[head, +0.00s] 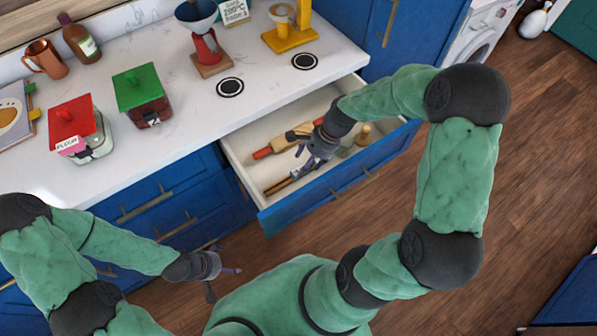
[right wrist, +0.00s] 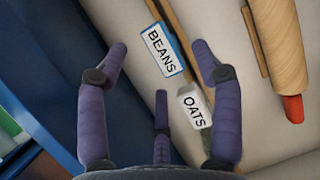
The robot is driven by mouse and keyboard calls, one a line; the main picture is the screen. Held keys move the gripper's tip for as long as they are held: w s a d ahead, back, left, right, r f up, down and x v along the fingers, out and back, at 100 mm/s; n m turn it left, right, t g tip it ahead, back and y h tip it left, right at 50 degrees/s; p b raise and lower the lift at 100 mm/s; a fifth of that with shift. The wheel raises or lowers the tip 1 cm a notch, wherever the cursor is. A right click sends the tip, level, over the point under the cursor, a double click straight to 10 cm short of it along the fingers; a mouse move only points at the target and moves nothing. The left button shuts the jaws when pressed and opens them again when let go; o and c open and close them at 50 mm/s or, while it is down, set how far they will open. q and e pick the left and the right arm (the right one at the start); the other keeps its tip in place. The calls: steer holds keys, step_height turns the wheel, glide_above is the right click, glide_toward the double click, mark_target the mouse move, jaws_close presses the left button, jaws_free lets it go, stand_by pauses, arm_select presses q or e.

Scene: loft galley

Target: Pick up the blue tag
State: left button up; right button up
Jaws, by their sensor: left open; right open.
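The blue tag (right wrist: 164,50) has a blue border and a white face reading BEANS. In the right wrist view it lies in the open drawer, resting against a thin wooden stick and ahead of my fingers. My right gripper (head: 303,164) is open over the drawer, with the tag between the lines of its spread fingers and nothing held. The tag cannot be made out clearly in the head view. A grey-white tag reading OATS (right wrist: 194,106) lies nearer the gripper, beside the right finger. My left gripper (head: 224,283) is open and empty in front of the cabinets.
The drawer (head: 238,154) also holds a rolling pin (head: 284,144) with red ends, which shows in the right wrist view (right wrist: 282,45), and other wooden utensils. The drawer's blue front (head: 300,207) stands close to the gripper. Red-lidded (head: 72,118) and green-lidded (head: 137,87) canisters stand on the counter.

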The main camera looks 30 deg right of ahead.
steer(key=shift+b+x, duration=1.4)
steer(key=shift+x, duration=1.25)
steer(key=shift+s+d, duration=0.1)
steer(key=shift+d, duration=0.05)
steer(key=c, duration=1.1)
